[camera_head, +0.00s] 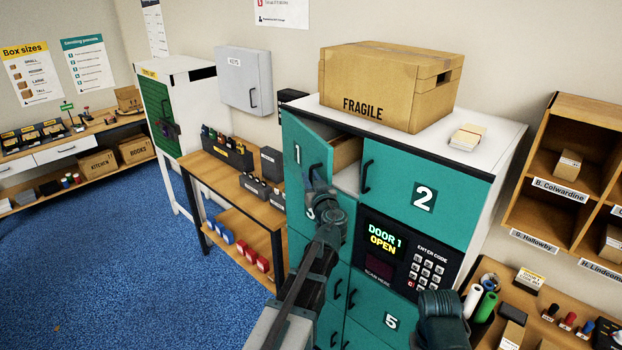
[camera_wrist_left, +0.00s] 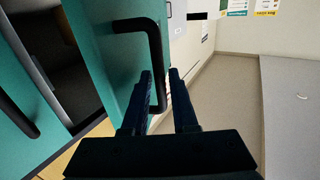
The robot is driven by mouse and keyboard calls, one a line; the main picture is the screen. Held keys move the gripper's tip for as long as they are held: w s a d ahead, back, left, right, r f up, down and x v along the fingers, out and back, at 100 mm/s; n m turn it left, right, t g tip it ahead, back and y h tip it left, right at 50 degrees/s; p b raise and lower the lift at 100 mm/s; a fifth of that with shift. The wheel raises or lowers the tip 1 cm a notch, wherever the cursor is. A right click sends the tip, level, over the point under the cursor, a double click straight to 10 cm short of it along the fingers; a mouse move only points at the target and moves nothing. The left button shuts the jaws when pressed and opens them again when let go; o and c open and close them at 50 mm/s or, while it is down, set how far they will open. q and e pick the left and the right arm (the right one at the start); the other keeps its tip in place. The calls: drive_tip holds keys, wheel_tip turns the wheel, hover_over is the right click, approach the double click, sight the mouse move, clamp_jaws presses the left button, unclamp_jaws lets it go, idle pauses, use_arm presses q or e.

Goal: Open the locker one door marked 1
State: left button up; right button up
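The teal locker door marked 1 (camera_head: 297,153) stands partly open, swung out to the left, at the upper left of the locker bank in the head view. A cardboard box (camera_head: 347,153) shows inside its compartment. My left gripper (camera_head: 319,178) is at the door's outer face and hides its handle there. The locker display (camera_head: 383,239) reads "DOOR 1 OPEN". My right gripper's fingers are not seen.
Door 2 (camera_head: 424,197) and door 5 (camera_head: 391,321) are shut. A FRAGILE carton (camera_head: 390,85) sits on the locker top. A wooden bench (camera_head: 215,170) with black bins stands just left of the open door. Blue carpet (camera_head: 120,270) is free at the left.

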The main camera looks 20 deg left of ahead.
use_arm(q)
clamp_jaws()
idle(1.3)
